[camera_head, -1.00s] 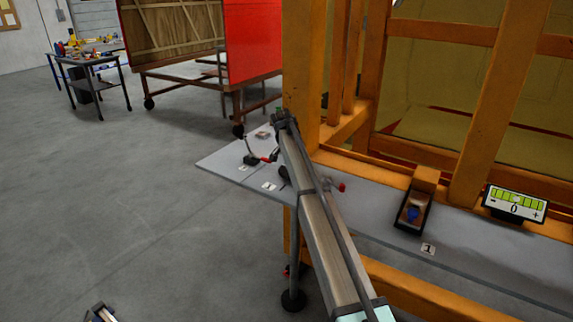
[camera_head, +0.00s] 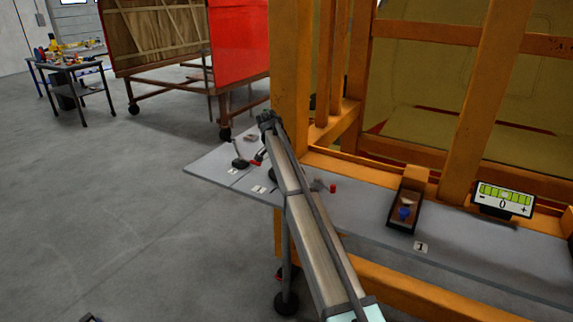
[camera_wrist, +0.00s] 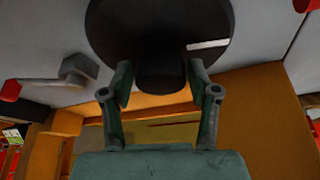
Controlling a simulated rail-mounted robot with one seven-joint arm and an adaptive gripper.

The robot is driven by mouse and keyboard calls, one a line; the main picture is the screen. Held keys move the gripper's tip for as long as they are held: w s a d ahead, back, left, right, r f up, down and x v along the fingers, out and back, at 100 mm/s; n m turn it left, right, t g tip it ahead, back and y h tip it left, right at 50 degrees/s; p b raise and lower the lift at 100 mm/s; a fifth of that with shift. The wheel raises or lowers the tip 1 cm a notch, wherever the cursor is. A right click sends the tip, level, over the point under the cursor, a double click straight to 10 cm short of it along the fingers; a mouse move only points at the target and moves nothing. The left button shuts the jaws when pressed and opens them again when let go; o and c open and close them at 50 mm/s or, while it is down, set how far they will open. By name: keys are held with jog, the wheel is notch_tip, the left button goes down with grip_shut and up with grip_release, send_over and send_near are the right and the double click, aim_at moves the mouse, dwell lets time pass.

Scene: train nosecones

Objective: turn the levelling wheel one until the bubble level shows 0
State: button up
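In the wrist view, my gripper (camera_wrist: 160,84) has its two fingers apart, one on each side of the dark hub of a round black wheel (camera_wrist: 110,25). I cannot tell whether the fingers touch the hub. In the head view, my arm hides the fingers and most of this wheel. The bubble level display (camera_head: 503,200) stands on the right of the grey shelf. Its green bar shows a pale spot close to the 0 mark; the exact offset is too small to read. A dark box with a blue knob (camera_head: 404,213) stands left of it, behind a label "1" (camera_head: 420,247).
The grey shelf (camera_head: 345,222) runs along the orange frame (camera_head: 290,70). A red panel (camera_head: 238,45) and a table (camera_head: 75,70) stand behind.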

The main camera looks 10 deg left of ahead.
dwell(0.3)
jog(key=v, duration=1.2)
